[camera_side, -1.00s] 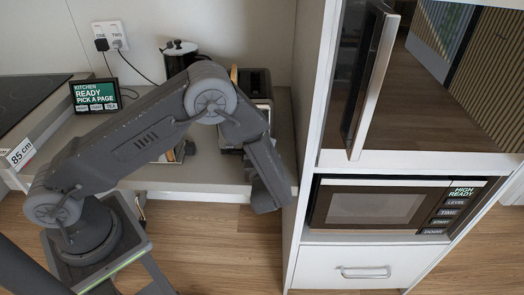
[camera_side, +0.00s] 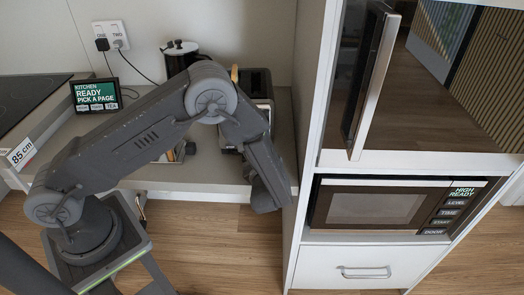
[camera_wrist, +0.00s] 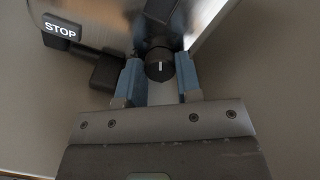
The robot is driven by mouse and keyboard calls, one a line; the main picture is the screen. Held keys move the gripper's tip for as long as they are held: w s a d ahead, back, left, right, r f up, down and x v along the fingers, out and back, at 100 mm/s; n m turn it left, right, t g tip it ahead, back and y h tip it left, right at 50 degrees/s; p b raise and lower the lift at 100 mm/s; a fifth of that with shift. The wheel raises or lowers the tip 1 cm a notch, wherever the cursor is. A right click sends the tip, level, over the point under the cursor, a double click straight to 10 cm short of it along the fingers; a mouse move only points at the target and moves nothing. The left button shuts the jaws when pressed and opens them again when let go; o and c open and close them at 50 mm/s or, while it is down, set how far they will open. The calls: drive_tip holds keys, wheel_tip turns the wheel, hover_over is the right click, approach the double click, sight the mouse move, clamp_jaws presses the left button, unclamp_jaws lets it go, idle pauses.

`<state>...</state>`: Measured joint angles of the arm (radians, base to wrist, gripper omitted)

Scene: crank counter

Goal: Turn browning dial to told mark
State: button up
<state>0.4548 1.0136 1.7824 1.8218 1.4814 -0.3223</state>
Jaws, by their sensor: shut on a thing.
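The browning dial (camera_wrist: 160,66) is a round black knob with a white pointer line, on the front of the toaster (camera_wrist: 105,22). In the wrist view the pointer stands nearly upright. My gripper (camera_wrist: 159,72) has its two blue fingers on either side of the dial and is shut on it. In the side view the toaster (camera_side: 258,84) stands on the counter behind my arm. The dial and my fingertips are hidden there by my wrist. I cannot make out any browning marks around the dial.
A STOP button (camera_wrist: 60,27) and a dark lever are left of the dial. The tall cabinet with the microwave (camera_side: 375,207) stands close on the right.

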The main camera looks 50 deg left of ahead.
idle(0.4)
drive_tip(key=o, duration=0.9)
drive_tip(key=shift+o, duration=0.2)
drive_tip(key=shift+s, duration=0.1)
drive_tip(key=v, duration=1.3)
drive_tip(key=shift+s+d, duration=0.25)
drive_tip(key=shift+d, duration=0.05)
